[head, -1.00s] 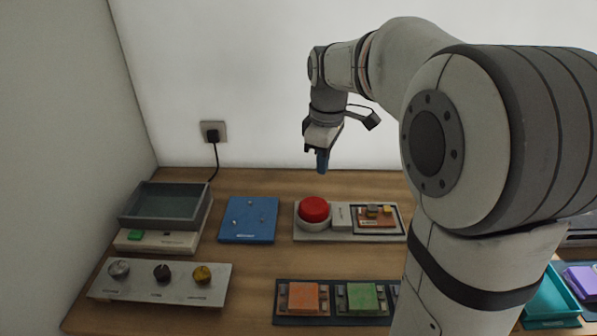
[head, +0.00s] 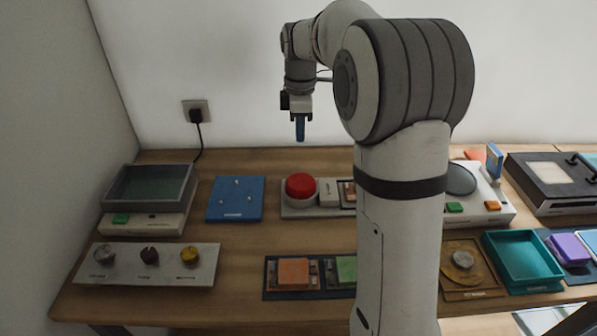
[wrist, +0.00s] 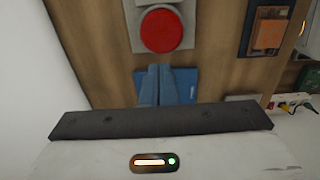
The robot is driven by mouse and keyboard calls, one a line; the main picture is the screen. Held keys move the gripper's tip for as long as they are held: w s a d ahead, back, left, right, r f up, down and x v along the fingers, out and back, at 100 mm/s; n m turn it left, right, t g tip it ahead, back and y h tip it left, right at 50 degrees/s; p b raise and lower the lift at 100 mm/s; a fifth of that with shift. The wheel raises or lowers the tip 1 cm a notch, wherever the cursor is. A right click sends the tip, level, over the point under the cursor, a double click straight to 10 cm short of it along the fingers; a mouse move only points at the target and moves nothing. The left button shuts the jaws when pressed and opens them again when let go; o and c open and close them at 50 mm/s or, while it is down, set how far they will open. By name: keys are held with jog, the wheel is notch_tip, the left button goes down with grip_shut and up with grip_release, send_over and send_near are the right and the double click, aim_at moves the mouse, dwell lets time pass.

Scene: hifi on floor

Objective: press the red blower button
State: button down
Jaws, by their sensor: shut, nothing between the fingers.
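The red button (head: 300,185) is a round dome on a light grey base, at the back middle of the wooden bench. It also shows at the top of the wrist view (wrist: 167,30). My gripper (head: 300,138) has blue fingers pointing down and appears above the button in the head view, apart from it. In the wrist view the fingers (wrist: 155,72) are together and empty, with their tips just below the button in the picture. How high they are above it is hard to tell. My arm hides the right part of the button's base.
A blue board (head: 236,198) lies left of the button, and a grey tray (head: 148,187) stands farther left. A panel with three knobs (head: 205,270) is in front. Orange (head: 293,272) and green blocks sit nearer. A teal tray (head: 522,263) is right. A wall stands behind.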

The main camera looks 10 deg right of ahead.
aim_at(300, 181)
notch_tip(300, 181, down, 13)
jog(key=shift+r, duration=0.1)
dwell(0.5)
notch_tip(300, 181, down, 2)
jog(key=shift+f+b, duration=0.1)
jog(key=shift+b, duration=0.4)
jog(key=shift+s, duration=0.1)
jog(key=shift+r+p, duration=0.45)
notch_tip(300, 181, up, 14)
jog(key=p, duration=0.1)
jog(key=shift+f+p, duration=0.2)
jog(key=shift+p, duration=0.15)
dwell(0.7)
